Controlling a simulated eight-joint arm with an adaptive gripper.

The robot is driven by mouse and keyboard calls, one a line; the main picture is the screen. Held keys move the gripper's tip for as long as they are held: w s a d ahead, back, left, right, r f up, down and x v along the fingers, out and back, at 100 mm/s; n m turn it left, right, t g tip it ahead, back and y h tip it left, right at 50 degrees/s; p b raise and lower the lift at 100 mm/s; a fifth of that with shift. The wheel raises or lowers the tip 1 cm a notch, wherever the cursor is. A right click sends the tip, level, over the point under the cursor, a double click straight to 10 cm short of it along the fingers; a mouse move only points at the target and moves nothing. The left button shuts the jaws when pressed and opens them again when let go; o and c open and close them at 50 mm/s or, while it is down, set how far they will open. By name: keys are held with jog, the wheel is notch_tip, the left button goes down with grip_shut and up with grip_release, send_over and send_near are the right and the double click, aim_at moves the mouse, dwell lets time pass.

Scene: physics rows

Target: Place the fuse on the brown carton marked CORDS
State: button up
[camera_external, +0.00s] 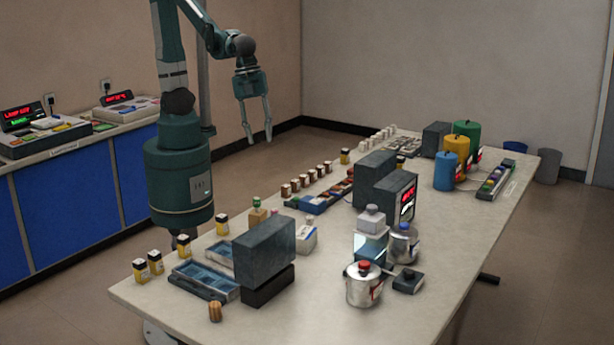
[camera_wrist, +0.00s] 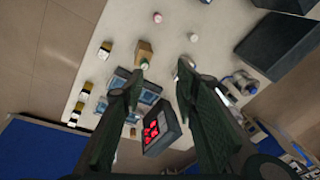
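My gripper (camera_external: 256,138) is open and empty, hanging above the far left side of the table. In the wrist view its two fingers (camera_wrist: 162,70) stand apart with nothing between them. A small tan-brown box-like item (camera_external: 257,215) with a green top stands near the table's left edge; it also seems to show beyond the left fingertip in the wrist view (camera_wrist: 145,50). A small brown, striped cylinder (camera_external: 215,311) stands at the near left corner. I cannot read CORDS on anything, and I cannot tell which item is the fuse.
Grey blocks (camera_external: 264,250) stand near a blue compartment tray (camera_external: 197,283). Metal pots (camera_external: 362,286) and a dark display box (camera_external: 401,198) fill the middle. Coloured canisters (camera_external: 446,171) stand at the far end. The table's near front (camera_external: 290,325) is clear.

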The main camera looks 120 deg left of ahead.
jog(key=s+a+r+n+t, duration=0.4)
jog(key=s+a+r+n, duration=0.4)
jog(key=n, duration=0.3)
jog(key=shift+s+a+t, duration=0.3)
jog(key=shift+s+a, duration=0.3)
jog(key=shift+s, duration=0.25)
